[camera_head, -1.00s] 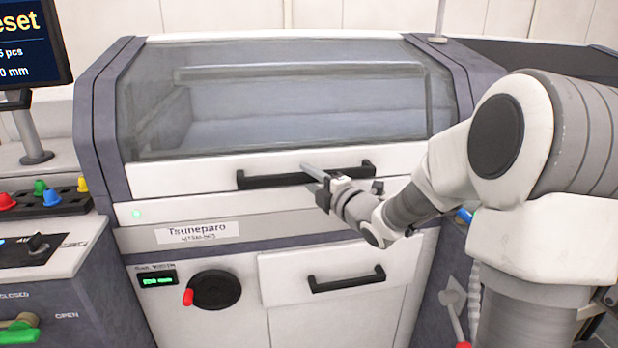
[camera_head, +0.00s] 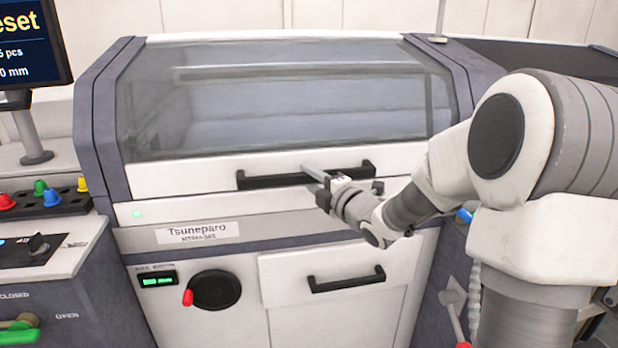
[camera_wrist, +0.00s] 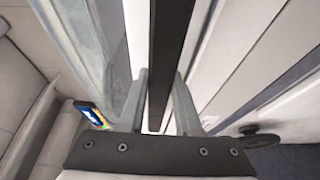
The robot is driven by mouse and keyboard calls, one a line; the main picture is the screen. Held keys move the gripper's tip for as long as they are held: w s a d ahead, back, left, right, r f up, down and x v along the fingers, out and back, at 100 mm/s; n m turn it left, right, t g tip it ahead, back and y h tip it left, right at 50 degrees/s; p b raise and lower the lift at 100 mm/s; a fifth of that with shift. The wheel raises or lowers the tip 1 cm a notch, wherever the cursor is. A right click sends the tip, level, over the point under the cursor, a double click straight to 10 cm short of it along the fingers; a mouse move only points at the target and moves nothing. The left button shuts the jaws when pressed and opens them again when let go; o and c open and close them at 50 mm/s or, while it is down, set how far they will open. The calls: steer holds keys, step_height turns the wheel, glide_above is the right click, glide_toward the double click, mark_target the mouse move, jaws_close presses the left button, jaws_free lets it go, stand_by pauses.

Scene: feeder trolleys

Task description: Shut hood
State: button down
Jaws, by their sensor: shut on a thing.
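The hood (camera_head: 280,105) is the machine's clear-windowed front cover with a white lower frame. It lies down against the machine, its lower edge along the white front strip, with no gap that I can make out. Its black bar handle (camera_head: 270,180) runs across the lower frame. My gripper (camera_head: 318,174) is at the middle-right part of this handle. In the wrist view, the two fingers of my gripper (camera_wrist: 160,100) stand either side of the black handle (camera_wrist: 170,45) and are shut on it. The gripper hides a short piece of the handle.
Below the hood are a drawer handle (camera_head: 346,280) and a black handwheel (camera_head: 215,290) with a red knob. A green light (camera_head: 137,214) shows on the front strip. A button box (camera_head: 45,202) and a screen (camera_head: 30,45) stand at the left.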

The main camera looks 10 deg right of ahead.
steer(key=s+r+g+p, duration=0.1)
steer(key=s+r+p, duration=0.3)
steer(key=r+p, duration=0.3)
steer(key=shift+r+m+g+h+p, duration=0.3)
steer(key=shift+p, duration=0.05)
steer(key=c, duration=0.6)
jaws_free()
steer(key=p+v, duration=0.2)
steer(key=v, duration=1.5)
steer(key=shift+s, duration=0.2)
steer(key=shift+f, duration=0.1)
